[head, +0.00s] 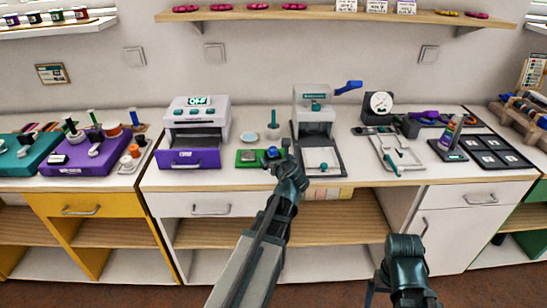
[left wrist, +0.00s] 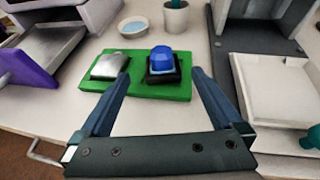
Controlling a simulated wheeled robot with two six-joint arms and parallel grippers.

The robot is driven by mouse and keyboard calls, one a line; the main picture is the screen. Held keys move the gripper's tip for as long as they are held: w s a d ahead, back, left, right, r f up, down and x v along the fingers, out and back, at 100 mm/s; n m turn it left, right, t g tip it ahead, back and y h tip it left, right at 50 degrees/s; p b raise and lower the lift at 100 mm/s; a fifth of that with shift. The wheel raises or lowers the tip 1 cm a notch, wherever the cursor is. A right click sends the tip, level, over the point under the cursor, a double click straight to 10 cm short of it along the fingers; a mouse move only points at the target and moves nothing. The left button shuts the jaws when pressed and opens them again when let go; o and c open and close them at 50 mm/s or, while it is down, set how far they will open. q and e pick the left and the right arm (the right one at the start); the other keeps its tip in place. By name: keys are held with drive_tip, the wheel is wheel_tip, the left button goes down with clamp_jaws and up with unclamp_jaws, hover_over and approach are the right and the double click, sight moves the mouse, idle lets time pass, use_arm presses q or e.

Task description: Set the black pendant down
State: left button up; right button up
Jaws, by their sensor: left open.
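The black pendant (left wrist: 163,77) is a small black square piece with a blue domed top. It sits upright on the right part of a green board (left wrist: 120,87), beside a silver-grey piece (left wrist: 110,65). In the head view the green board (head: 246,163) lies on the counter, with the blue top (head: 272,152) at its right. My left gripper (left wrist: 161,78) is open, its two fingers apart on either side of the pendant; I see no clear contact. In the head view the left gripper (head: 284,154) partly covers the board's right end. My right gripper (head: 405,247) is low at the front; its fingers do not show clearly.
A purple-and-white machine (head: 194,135) stands left of the board and a grey press (head: 314,122) stands right of it. A small dish (head: 249,137) and a cup with a green stick (head: 272,132) are behind. Bare counter lies in front of the board.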

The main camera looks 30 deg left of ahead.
sight(274, 155)
use_arm(q)
drive_tip(key=x, duration=0.1)
drive_tip(key=b+x, duration=0.1)
drive_tip(key=x, duration=0.1)
drive_tip(key=shift+w+d+f, duration=0.1)
drive_tip(key=shift+w+d, duration=0.1)
drive_tip(key=shift+d, duration=0.1)
drive_tip(key=shift+w+a+f, duration=0.1)
drive_tip(key=shift+w+a, duration=0.05)
drive_tip(key=shift+a, duration=0.2)
use_arm(e)
drive_tip(key=shift+w+d+f, duration=0.1)
drive_tip(key=shift+w+f, duration=0.25)
drive_tip(key=shift+f, duration=0.3)
